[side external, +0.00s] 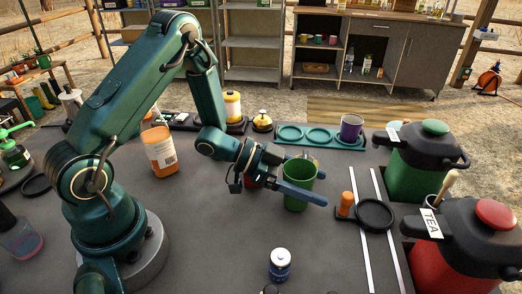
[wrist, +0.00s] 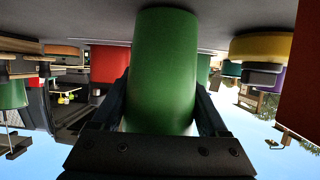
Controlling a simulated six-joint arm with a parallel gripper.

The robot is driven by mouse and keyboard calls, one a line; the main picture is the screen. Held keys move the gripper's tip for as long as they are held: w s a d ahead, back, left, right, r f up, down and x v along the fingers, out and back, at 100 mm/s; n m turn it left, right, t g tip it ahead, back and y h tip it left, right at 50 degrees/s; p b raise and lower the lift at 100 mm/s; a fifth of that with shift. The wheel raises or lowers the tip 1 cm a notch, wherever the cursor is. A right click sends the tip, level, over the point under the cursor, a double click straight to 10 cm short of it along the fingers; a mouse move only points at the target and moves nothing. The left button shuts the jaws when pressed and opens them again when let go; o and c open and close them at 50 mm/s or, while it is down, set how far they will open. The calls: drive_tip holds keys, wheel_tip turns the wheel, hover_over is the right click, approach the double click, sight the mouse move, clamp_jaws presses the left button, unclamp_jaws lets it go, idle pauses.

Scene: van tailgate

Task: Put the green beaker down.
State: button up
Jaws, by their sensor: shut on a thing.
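The green beaker (side external: 298,192) is upright between the two fingers of my gripper (side external: 312,188), over the middle of the dark table. My gripper is shut on its sides, and the fingers reach past it to the right. In the wrist view the green beaker (wrist: 163,65) fills the centre, with a dark finger on each side. I cannot tell whether its base touches the table.
A red object (side external: 252,181) is partly hidden behind my gripper. Table in front is mostly clear.

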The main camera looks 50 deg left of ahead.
drive_tip(key=shift+f, duration=0.15)
drive_tip(key=o, duration=1.2)
drive_tip(key=shift+o, duration=0.2)
